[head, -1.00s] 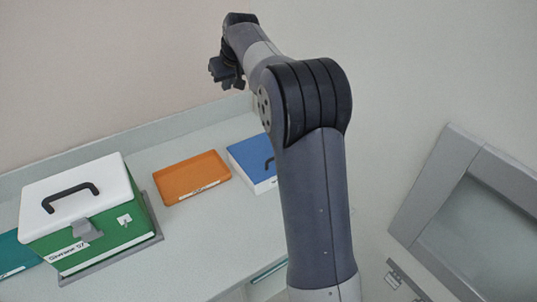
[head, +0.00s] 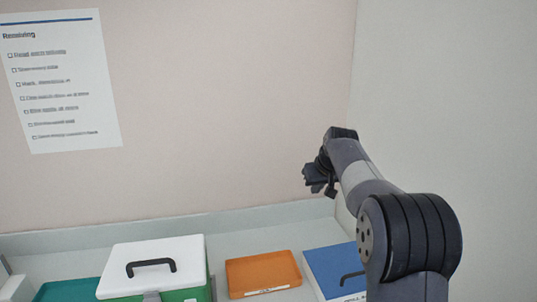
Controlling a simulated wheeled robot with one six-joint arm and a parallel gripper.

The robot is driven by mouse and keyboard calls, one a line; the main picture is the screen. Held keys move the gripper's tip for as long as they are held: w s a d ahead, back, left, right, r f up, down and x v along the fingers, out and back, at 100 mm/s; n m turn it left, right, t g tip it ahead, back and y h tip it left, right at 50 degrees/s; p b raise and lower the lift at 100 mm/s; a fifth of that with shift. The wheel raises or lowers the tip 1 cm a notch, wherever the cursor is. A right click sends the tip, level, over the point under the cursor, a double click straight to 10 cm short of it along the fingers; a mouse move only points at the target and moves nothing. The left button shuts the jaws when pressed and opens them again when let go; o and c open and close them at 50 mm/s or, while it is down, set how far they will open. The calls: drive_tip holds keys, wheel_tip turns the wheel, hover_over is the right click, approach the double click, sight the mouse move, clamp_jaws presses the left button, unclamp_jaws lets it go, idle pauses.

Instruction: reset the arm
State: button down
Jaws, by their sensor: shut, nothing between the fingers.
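My arm rises at the right of the head view and bends over to the left. My gripper (head: 318,187) is at its end, raised above the counter and in front of the back wall. It is shut and holds nothing. It is small and dark in this view, and it touches none of the things below.
On the counter (head: 240,222) below stand a green box with a white lid (head: 185,252), an orange tray (head: 262,273), a blue box (head: 335,268) and a teal tray (head: 70,292). A checklist (head: 60,80) hangs on the back wall. A side wall (head: 450,100) is at the right.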

wheel_tip(320, 180, down, 6)
drive_tip(key=b, duration=0.4)
drive_tip(key=shift+w+b, duration=0.3)
drive_tip(key=shift+b, duration=0.1)
drive_tip(key=shift+f, duration=0.1)
